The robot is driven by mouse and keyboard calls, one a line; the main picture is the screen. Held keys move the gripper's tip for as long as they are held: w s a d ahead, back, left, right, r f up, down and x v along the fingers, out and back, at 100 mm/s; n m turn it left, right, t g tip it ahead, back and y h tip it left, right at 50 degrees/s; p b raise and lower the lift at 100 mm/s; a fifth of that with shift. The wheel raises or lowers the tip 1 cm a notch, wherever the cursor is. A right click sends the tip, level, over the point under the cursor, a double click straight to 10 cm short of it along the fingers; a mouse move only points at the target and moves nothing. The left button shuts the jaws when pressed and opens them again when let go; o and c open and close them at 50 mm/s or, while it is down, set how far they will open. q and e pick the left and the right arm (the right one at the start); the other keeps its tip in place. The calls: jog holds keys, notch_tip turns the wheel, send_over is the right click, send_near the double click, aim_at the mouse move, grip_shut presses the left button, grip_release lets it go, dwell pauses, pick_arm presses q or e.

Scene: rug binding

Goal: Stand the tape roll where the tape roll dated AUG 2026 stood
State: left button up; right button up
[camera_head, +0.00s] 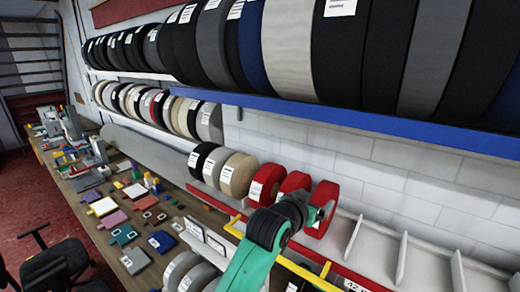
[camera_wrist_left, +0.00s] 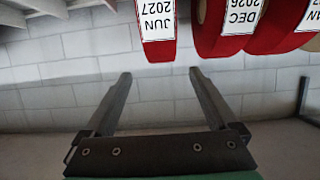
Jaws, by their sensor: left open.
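Red tape rolls stand in a row on the lower shelf, the nearest one (camera_head: 323,207) beside my left gripper (camera_head: 318,213). In the left wrist view the red roll labelled JUN 2027 (camera_wrist_left: 157,51) is ahead of my left gripper (camera_wrist_left: 160,73), apart from its fingers. The gripper is open, with nothing between the fingers. Beside that roll are a red roll labelled DEC 2026 (camera_wrist_left: 226,46) and another red roll (camera_wrist_left: 272,40) with a partly cut-off label. I cannot read an AUG 2026 label in either view. My right gripper is not in view.
Cream rolls (camera_head: 238,173) and a black roll stand left of the red ones. Right of them the white divided shelf (camera_head: 425,262) has empty bays. A blue shelf edge (camera_head: 370,126) with large rolls overhangs. A yellow rail (camera_head: 300,270) runs in front; a cluttered bench (camera_head: 75,185) is at left.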

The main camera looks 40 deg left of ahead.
pick_arm(q)
jog(key=s+r+t, duration=0.3)
jog(key=s+r, duration=0.2)
jog(key=r, duration=0.4)
jog(key=s+r+t, duration=0.3)
jog(key=s+r, duration=0.1)
jog(key=r, duration=0.5)
jog(key=s+r+t+h, duration=0.1)
jog(key=s+r+t, duration=0.2)
jog(key=s, duration=0.8)
jog(key=s+r+t, duration=0.4)
jog(key=s+r, duration=0.4)
jog(key=s, duration=0.2)
jog(key=shift+s+d+r+m+h, duration=0.2)
jog(key=shift+s+r+m+h, duration=0.1)
jog(key=shift+s+h, duration=0.1)
